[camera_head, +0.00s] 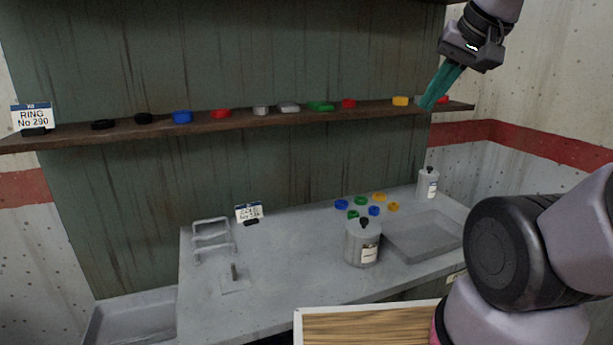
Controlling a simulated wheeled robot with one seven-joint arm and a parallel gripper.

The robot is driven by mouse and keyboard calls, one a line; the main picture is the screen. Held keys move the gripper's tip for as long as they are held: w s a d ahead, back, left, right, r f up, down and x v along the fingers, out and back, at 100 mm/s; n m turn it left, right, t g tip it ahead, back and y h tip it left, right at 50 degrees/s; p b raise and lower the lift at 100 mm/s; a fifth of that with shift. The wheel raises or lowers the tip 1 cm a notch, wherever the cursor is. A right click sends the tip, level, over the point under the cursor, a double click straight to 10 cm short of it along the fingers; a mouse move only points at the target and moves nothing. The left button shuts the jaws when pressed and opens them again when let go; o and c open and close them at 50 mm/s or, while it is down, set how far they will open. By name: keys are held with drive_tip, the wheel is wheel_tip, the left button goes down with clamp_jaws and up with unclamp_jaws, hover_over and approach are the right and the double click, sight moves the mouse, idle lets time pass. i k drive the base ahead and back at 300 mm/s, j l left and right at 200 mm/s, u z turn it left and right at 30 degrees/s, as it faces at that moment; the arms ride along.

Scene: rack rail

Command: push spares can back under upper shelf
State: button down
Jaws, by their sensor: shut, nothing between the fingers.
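Two grey lidded cans with black knobs and pale labels stand upright on the grey bench; I cannot read which one is the spares can. The larger can (362,246) stands nearer, in the middle right of the bench. The smaller can (428,184) stands at the back right, below the right end of the upper shelf (220,124), a brown board along the wall. My gripper (429,103) has teal fingers, shut and empty. It points down and left, its tips overlapping the shelf's right end in the picture, above both cans. I cannot tell whether it touches the shelf.
Several coloured rings (374,211) lie between the cans. A flat grey plate (424,237) lies right of the larger can. Small coloured parts (320,106) line the shelf. A wire rack (211,240) and a peg (234,272) stand at left. The bench's front middle is clear.

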sight(359, 252)
drive_tip(key=k+l+u, duration=0.3)
drive_tip(key=l, duration=0.3)
drive_tip(key=k+l+u, duration=0.3)
drive_tip(key=k+l, duration=0.15)
